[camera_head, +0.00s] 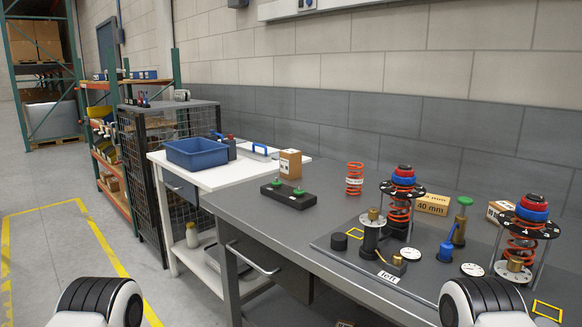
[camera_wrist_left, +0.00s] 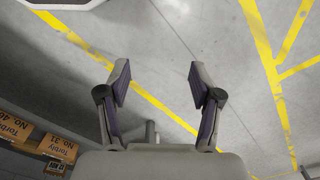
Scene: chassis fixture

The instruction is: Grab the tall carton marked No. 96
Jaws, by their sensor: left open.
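A tall brown carton (camera_head: 290,164) stands upright at the back of the grey workbench; its marking is too small to read. In the left wrist view, a carton marked Torbly No. 31 (camera_wrist_left: 58,148) and another Torbly carton (camera_wrist_left: 15,127) show at the lower left. My left gripper (camera_wrist_left: 158,74) is open and empty over bare floor, apart from the cartons. Neither gripper shows in the head view, only parts of my arms at the bottom edge.
A blue bin (camera_head: 201,153) sits on the white table (camera_head: 178,173). The floor at left, with yellow lines, is clear.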

